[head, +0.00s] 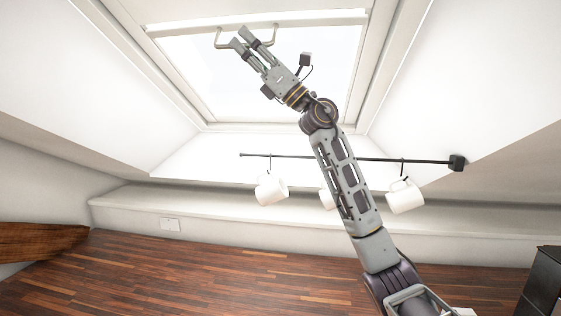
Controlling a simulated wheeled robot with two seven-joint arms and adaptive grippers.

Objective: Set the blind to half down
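The blind's pale bottom bar (315,18) runs across the top of the skylight in the head view, with bright glass below it. A light U-shaped handle (218,38) hangs from this bar. My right gripper (240,37) reaches up to the handle, its fingertips overlapping the middle of it. The two fingers are apart with a gap between them. The fingers hide the handle's middle, and I cannot tell whether they touch it. My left gripper is out of view.
Below the skylight, a dark rail (400,160) crosses behind my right arm. White mugs (271,189) hang from it, one partly hidden by the arm. A brown wooden surface (40,240) is at lower left, a dark cabinet (543,285) at lower right. The window opening is otherwise clear.

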